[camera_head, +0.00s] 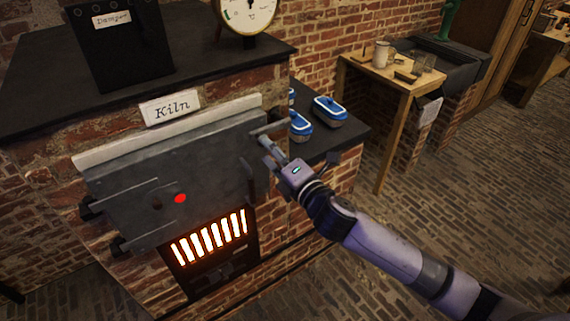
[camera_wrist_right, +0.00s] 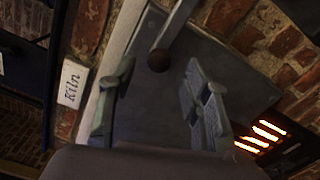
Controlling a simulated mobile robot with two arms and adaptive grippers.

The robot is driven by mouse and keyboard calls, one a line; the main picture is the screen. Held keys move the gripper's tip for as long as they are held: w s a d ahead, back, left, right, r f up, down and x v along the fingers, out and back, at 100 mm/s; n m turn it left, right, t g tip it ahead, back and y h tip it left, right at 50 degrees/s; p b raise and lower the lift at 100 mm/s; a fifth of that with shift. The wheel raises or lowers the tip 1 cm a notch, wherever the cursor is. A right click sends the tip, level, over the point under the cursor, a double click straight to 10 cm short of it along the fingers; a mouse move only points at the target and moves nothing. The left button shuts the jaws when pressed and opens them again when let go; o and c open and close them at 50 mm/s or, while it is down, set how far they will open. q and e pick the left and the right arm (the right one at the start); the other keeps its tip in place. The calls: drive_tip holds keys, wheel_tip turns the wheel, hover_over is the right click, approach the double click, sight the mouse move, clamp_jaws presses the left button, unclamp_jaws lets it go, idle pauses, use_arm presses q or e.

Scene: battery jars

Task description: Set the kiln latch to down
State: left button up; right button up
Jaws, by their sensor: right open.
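The kiln latch (camera_head: 270,128) is a grey bar at the upper right corner of the grey kiln door (camera_head: 215,150). It lies roughly level, pointing right past the door's edge. My right gripper (camera_head: 268,150) is just below and in front of the latch in the head view. In the right wrist view its fingers (camera_wrist_right: 160,80) are spread, with the pivot showing between their tips. Nothing is held; whether a finger touches the latch is unclear. My left gripper is not in view.
A "Kiln" sign (camera_head: 170,108) is above the door. A glowing grate (camera_head: 210,238) is below it. A wooden table (camera_head: 400,75) with jars stands farther back. The brick floor at right is clear.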

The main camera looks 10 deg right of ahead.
drive_tip(key=v, duration=0.7)
drive_tip(key=shift+s, duration=0.15)
drive_tip(key=shift+r, duration=0.15)
drive_tip(key=w+d+f+m+g+h, duration=0.1)
drive_tip(key=d+f+m+g+h, duration=0.2)
drive_tip(key=f, duration=0.8)
drive_tip(key=w+d+f+m+h, duration=0.1)
drive_tip(key=d+f+m, duration=0.3)
drive_tip(key=f, duration=0.7)
drive_tip(key=s+d+f+m+g+h+b, duration=0.1)
drive_tip(key=s+d+f+m+g, duration=0.15)
drive_tip(key=f, duration=0.65)
drive_tip(key=s+d+f+m+g+h+b, duration=0.15)
drive_tip(key=s+f, duration=0.25)
drive_tip(key=f, duration=0.5)
drive_tip(key=s+d+f+m+g, duration=0.2)
drive_tip(key=s+f+m+g, duration=0.4)
drive_tip(key=s+f, duration=1.2)
drive_tip(key=s+a+f+m+g, duration=0.1)
drive_tip(key=s+f+m, duration=0.2)
drive_tip(key=s, duration=0.8)
drive_tip(key=s+a+f+m+g, duration=0.1)
drive_tip(key=s+f, duration=0.4)
drive_tip(key=s, duration=0.7)
drive_tip(key=shift+a+f+m+g, duration=0.25)
drive_tip(key=shift+a+m+g, duration=0.2)
drive_tip(key=shift+m, duration=0.45)
